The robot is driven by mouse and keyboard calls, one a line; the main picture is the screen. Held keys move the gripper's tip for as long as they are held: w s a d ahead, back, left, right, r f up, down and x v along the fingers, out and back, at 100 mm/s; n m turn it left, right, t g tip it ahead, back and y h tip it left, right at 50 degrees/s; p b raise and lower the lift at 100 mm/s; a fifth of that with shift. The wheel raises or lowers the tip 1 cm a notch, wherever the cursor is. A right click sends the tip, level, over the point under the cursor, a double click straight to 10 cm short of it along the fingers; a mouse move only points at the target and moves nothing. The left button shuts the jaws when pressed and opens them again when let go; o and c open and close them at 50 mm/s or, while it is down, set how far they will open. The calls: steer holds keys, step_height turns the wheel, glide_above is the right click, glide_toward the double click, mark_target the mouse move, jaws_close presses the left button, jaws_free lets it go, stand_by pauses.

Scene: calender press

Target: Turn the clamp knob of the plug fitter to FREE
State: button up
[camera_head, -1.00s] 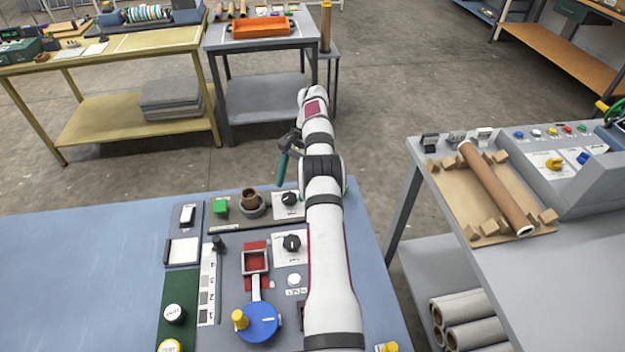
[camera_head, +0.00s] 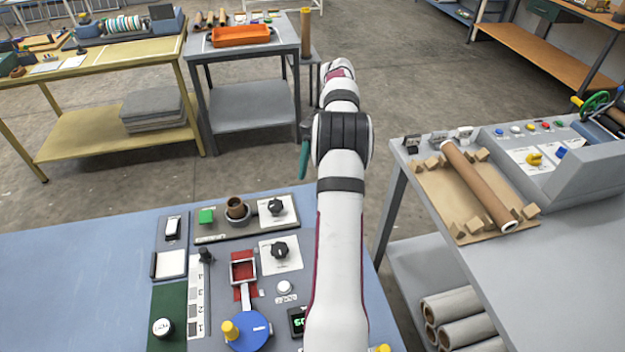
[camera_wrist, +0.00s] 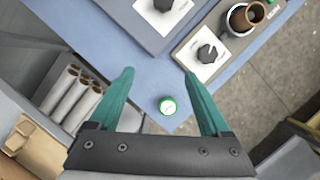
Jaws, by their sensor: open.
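The likely plug fitter (camera_head: 207,233) is a dark grey plate on the blue table with a brown cup in a grey ring. Its black clamp knob (camera_head: 277,207) stands on a white plate at the right end; the marks are too small to read. In the wrist view, the knob (camera_wrist: 207,53) is above and right of the fingertips, apart from them. My gripper (camera_wrist: 158,74) is open and empty, its teal fingers spread. In the head view, one teal finger (camera_head: 304,155) shows beside my arm; the rest is hidden.
A second black knob (camera_head: 280,250) on a white plate lies nearer, beside a red square frame (camera_head: 243,270). A green-rimmed round cap (camera_wrist: 168,106) shows between the fingers. A grey table with a brown roll (camera_head: 475,185) stands right. The blue table's left side is clear.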

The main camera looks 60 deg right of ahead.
mark_target(275, 204)
steer(key=w+a+r+m+h, duration=0.2)
steer(key=w, duration=0.3)
steer(key=w+a+r+m+h, duration=0.2)
steer(key=w, duration=0.3)
steer(key=shift+m, duration=0.3)
step_height(275, 204, down, 16)
steer(key=shift+w+d+r, duration=0.1)
steer(key=shift+w+r, duration=0.05)
steer(key=shift+r, duration=0.1)
steer(key=shift+c, duration=0.2)
jaws_close()
